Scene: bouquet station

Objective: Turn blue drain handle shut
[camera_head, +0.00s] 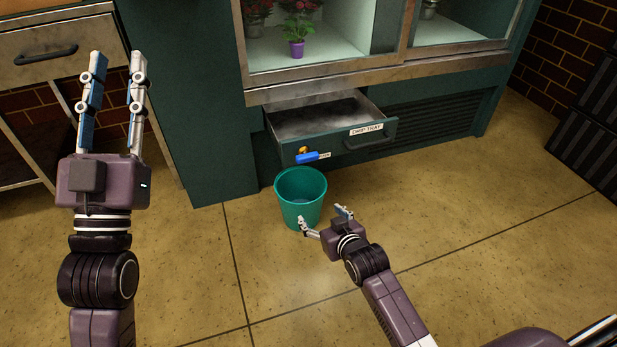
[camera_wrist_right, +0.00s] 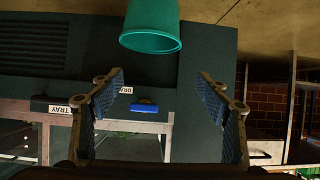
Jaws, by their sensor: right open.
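The blue drain handle (camera_head: 307,157) sits on a brass valve at the front left corner of the open drip tray drawer (camera_head: 345,140), just above the teal bucket. It also shows in the right wrist view (camera_wrist_right: 144,107), between and beyond the open fingers. My right gripper (camera_head: 323,222) is open and empty, low in front of the bucket and apart from the handle; it also shows in the right wrist view (camera_wrist_right: 165,95). My left gripper (camera_head: 112,70) is raised at the left, fingers apart and empty, far from the handle.
The teal bucket (camera_head: 300,198) stands on the floor below the valve, close to my right gripper. A display cabinet (camera_head: 330,75) with potted flowers is above the drawer. A drawer unit (camera_head: 55,50) stands at the left.

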